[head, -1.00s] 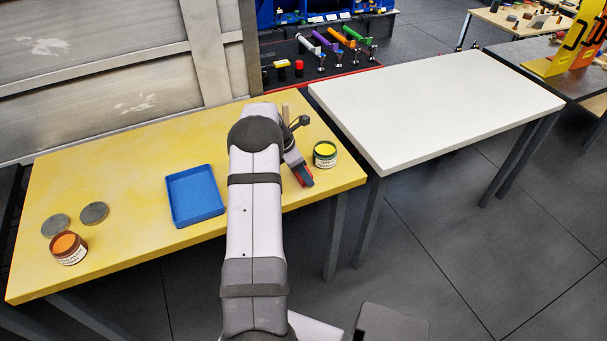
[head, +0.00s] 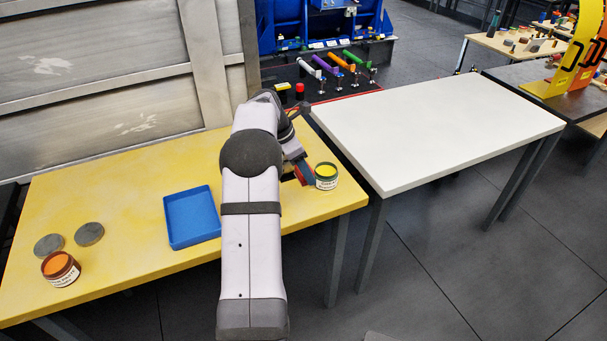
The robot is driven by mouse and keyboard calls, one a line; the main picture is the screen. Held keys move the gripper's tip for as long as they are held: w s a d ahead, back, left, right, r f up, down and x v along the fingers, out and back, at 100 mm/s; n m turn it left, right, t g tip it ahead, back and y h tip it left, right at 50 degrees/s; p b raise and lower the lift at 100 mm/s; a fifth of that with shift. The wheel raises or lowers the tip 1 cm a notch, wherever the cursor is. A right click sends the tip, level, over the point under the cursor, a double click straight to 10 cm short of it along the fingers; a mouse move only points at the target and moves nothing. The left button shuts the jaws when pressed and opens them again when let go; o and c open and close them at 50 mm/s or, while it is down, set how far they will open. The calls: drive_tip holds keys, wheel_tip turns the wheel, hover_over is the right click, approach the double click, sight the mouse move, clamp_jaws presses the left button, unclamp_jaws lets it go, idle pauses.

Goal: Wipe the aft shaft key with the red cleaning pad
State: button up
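My gripper (head: 306,175) is at the right end of the yellow table, beside the open yellow jar (head: 326,176). It is small and partly hidden by my own arm. A red piece with blue beside it shows at its tip; I cannot tell whether this is the red cleaning pad or part of the gripper. Whether the fingers are open or shut does not show. I cannot make out the aft shaft key; a blue machine (head: 325,22) stands at the back, and its details are too small to tell.
The yellow table (head: 120,185) holds a blue tray (head: 192,240), an orange jar (head: 61,268) and two grey discs (head: 89,234). The white table (head: 435,130) is bare. A dark mat (head: 335,90) behind carries several coloured handles. A metal panel (head: 100,80) stands at back left.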

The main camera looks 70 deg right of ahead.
drive_tip(key=o, duration=0.4)
drive_tip(key=c, duration=0.3)
drive_tip(key=shift+w+r+p, duration=0.35)
drive_tip(key=shift+p, duration=0.05)
drive_tip(key=w+a+r+n+t+p, duration=0.1)
drive_tip(key=w+a+r+n+p, duration=0.3)
drive_tip(key=w+a+p, duration=0.8)
drive_tip(key=w+d+f+n+t+h, duration=0.1)
drive_tip(key=w+d+f+n+t, duration=0.1)
drive_tip(key=w+f+n, duration=0.2)
drive_tip(key=shift+w+f+n+p, duration=0.15)
drive_tip(key=shift+f+n+p, duration=0.2)
drive_tip(key=shift+f+n, duration=0.2)
